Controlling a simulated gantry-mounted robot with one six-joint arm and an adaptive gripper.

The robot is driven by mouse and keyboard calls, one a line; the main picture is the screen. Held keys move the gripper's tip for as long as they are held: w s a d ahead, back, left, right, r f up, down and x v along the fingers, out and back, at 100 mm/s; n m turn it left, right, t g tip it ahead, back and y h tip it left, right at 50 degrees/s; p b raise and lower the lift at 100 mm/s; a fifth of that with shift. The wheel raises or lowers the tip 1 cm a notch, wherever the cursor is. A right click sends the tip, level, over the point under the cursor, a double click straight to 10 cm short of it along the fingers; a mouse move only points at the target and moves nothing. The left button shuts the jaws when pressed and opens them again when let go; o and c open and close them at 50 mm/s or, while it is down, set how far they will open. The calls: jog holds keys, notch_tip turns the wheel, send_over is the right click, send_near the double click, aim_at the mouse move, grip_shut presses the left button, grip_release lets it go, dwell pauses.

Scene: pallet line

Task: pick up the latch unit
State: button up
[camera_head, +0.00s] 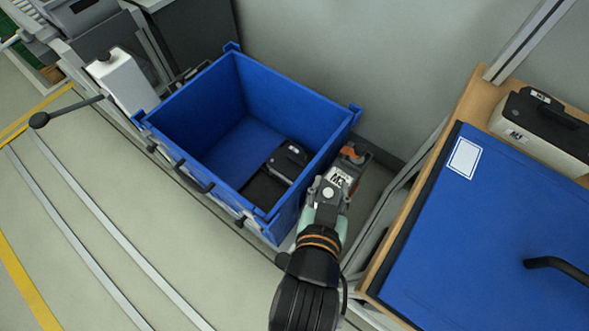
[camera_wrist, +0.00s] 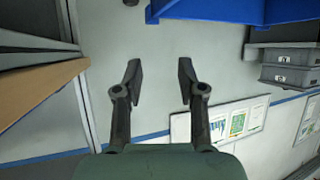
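A black unit with a small light mark (camera_head: 289,158) lies inside the blue bin (camera_head: 185,110), in its near right corner. Another dark flat piece (camera_head: 263,188) is beside it. I cannot tell for sure which is the latch unit. My gripper (camera_wrist: 160,75) is open, with nothing between its fingers. It faces the grey wall, and the blue bin shows only at the top of the wrist view (camera_wrist: 215,10). In the head view my arm is just right of the bin, outside its right wall, and the fingertips are hard to make out.
A wooden bench (camera_head: 466,98) with a blue panel (camera_head: 490,220) stands at the right, bearing a black-topped box (camera_head: 545,125). A white box (camera_head: 123,82) stands left of the bin. Grey bins (camera_wrist: 290,76) and wall posters (camera_wrist: 232,121) show in the wrist view. The bin's left floor is clear.

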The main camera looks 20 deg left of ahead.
jog(key=shift+f, duration=0.1)
dwell(0.3)
jog(key=o, duration=1.2)
jog(key=shift+c, duration=0.2)
